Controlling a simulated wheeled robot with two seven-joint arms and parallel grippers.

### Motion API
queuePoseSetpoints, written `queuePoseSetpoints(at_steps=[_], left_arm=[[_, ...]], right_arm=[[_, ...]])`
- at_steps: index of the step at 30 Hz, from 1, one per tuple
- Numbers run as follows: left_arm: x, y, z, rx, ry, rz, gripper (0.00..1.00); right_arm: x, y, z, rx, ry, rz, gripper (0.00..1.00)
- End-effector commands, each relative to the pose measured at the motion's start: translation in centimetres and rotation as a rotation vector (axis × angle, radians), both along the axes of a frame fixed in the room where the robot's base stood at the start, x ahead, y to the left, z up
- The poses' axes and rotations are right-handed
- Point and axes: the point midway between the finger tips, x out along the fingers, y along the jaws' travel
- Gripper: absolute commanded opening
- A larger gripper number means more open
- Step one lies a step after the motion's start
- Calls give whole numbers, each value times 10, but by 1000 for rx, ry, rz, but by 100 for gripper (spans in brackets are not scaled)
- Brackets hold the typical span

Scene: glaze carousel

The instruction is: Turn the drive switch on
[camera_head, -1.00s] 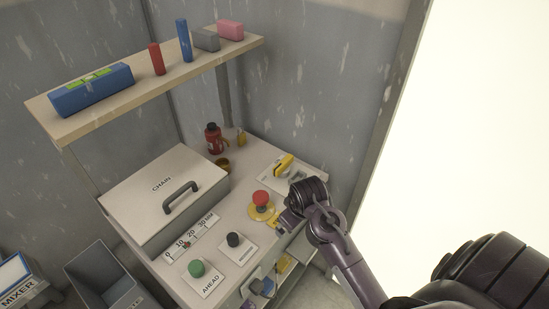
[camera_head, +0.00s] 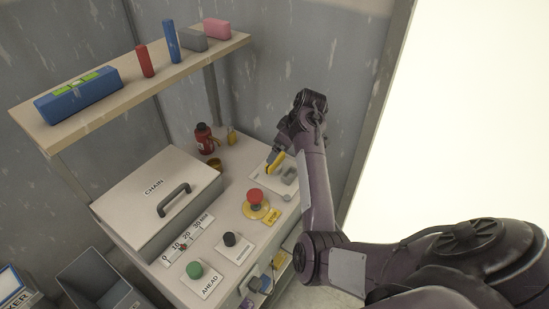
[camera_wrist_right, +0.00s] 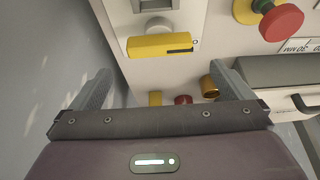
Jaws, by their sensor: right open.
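The drive switch looks to be the yellow bar handle (camera_head: 275,163) on a pale plate at the bench's back right corner. In the right wrist view the yellow handle (camera_wrist_right: 158,45) lies crosswise, and the black mark at its right end is beside a small "O". My right gripper (camera_wrist_right: 162,82) is open and empty. Its two fingers point towards the handle, which shows beyond and between the fingertips, apparently not touched. In the head view my right wrist partly hides the gripper and the plate. My left gripper is in neither current view.
A red mushroom button (camera_head: 255,196) on a yellow base stands in front of the switch plate. Black (camera_head: 230,239) and green (camera_head: 194,269) buttons are nearer the front. A red bottle (camera_head: 204,138) and a brass cup (camera_wrist_right: 209,87) stand close by. A shelf (camera_head: 140,88) overhangs the left.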

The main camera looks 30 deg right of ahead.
Motion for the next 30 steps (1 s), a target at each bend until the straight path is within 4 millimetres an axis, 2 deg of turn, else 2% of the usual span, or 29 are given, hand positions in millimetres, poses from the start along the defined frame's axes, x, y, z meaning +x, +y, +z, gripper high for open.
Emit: queuePoseSetpoints(at_steps=[13,18,26,30], left_arm=[[0,1,8,1,1,-2,36],[-1,1,9,0,1,-2,36],[-1,1,8,0,1,-2,36],[-1,1,8,1,2,-2,36]], right_arm=[[22,10,-58,1,1,-1,100],[26,11,-68,-1,0,0,100],[26,11,-69,-2,-1,-1,100],[26,11,-69,-2,-1,-1,82]])
